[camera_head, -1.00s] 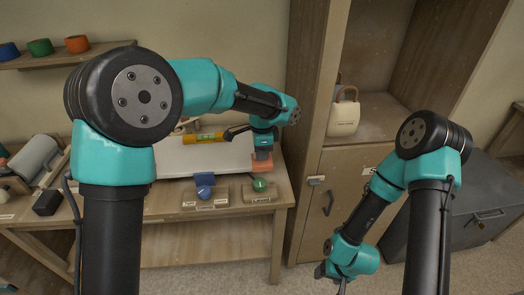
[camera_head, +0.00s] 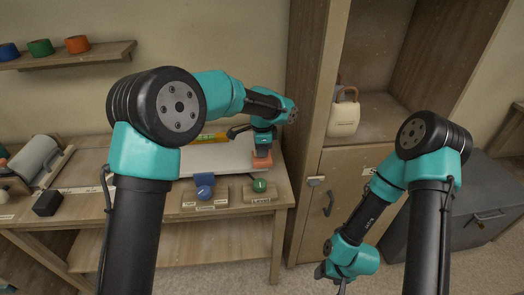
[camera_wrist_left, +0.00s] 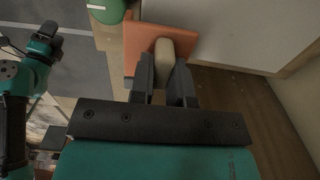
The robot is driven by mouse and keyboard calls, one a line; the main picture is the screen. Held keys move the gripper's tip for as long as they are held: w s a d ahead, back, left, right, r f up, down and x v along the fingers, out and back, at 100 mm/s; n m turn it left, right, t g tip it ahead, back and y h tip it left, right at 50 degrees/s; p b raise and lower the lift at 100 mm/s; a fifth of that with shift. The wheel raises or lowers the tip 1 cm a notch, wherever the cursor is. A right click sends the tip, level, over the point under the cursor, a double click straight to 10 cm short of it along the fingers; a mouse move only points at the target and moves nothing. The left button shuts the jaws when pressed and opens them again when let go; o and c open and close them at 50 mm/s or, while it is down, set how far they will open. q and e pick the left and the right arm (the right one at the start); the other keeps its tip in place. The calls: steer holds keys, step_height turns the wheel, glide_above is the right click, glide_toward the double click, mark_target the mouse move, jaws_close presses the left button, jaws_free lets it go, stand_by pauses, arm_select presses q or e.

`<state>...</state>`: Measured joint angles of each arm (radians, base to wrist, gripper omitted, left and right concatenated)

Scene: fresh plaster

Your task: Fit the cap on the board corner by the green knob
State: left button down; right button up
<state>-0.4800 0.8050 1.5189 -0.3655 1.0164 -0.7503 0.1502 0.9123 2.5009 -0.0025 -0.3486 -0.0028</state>
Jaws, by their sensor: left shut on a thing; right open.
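The orange cap (camera_head: 262,161) is at the board's right front corner, just behind the green knob (camera_head: 260,185). My left gripper (camera_head: 263,151) is above it. In the left wrist view my left gripper (camera_wrist_left: 165,62) is shut on the cap's pale grip, and the orange plate of the cap (camera_wrist_left: 143,40) shows beyond the fingers. The white board (camera_head: 215,160) lies on the bench; its edge (camera_wrist_left: 215,35) is right beside the cap. I cannot tell whether the cap is seated on the corner. My right gripper (camera_head: 335,274) is open, low and away from the bench.
A blue knob (camera_head: 204,184) stands left of the green one on the bench front. A yellow level (camera_head: 210,138) is at the board's back. A tall wooden cabinet (camera_head: 312,120) stands close right of the bench. A black block (camera_head: 47,203) sits at the left.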

arm_select(q)
steer(key=shift+f, duration=0.3)
steer(key=shift+f, duration=0.65)
steer(key=c, duration=1.1)
jaws_free()
steer(key=shift+r, duration=0.1)
step_height(320, 180, up, 13)
